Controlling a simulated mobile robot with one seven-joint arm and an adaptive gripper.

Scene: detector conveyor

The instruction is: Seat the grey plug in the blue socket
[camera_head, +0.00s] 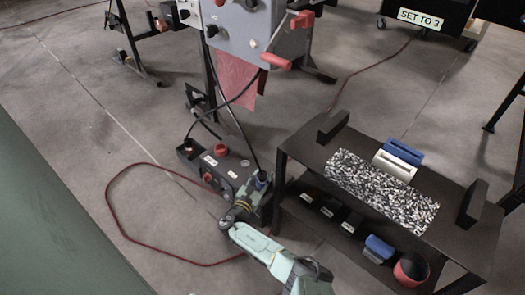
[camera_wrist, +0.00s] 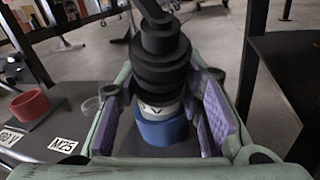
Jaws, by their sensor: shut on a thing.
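In the wrist view the plug (camera_wrist: 160,60) has a stepped black body with a cable at its top and a pale grey ring (camera_wrist: 160,109) at its lower end. My gripper (camera_wrist: 165,105) has purple pads on both sides of it and is shut on the plug. The blue socket (camera_wrist: 162,131) is directly below the grey ring, with the plug upright and in line over it. I cannot tell how deep the plug is in the socket. In the head view my gripper (camera_head: 250,195) is at the right end of the dark socket box, by the blue socket (camera_head: 262,177).
The dark box also bears a red socket (camera_head: 207,178), with an M25 label (camera_wrist: 62,145) near it in the wrist view. A black shelf table (camera_head: 455,240) stands close on the right. A grey cabinet (camera_head: 245,25) hangs behind. A red cable (camera_head: 108,200) lies on the floor.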

